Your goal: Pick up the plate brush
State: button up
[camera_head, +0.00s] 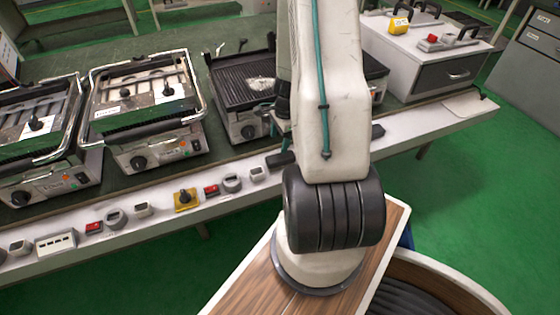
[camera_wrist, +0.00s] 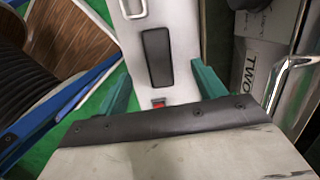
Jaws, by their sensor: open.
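I cannot pick out the plate brush with certainty in either view. On the white cabinet in the head view, a yellow block (camera_head: 399,25) and a red-topped piece (camera_head: 432,39) stand near dark handles; I cannot tell if either is a brush. My gripper (camera_wrist: 163,78) shows as two teal fingers set wide apart in the wrist view.
Two contact grills (camera_head: 38,125) (camera_head: 145,105) stand at left on the dark table, and a ribbed grill (camera_head: 240,80) stands behind my arm. The white front ledge (camera_head: 225,200) carries knobs and switches. A drawer cabinet (camera_head: 430,70) is at right. Green floor (camera_head: 460,190) is open at right.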

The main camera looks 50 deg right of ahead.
aim_at(281, 156)
jog(key=shift+m, duration=0.5)
jog(key=f, duration=0.3)
jog(key=s+f, duration=0.1)
jog(key=shift+d+f, duration=0.2)
jog(key=shift+d, duration=0.1)
jog(key=shift+w+a+f, duration=0.15)
jog(key=shift+f, duration=1.2)
jog(key=shift+w+a+f, duration=0.1)
jog(key=shift+f, duration=1.2)
jog(key=c, duration=1.1)
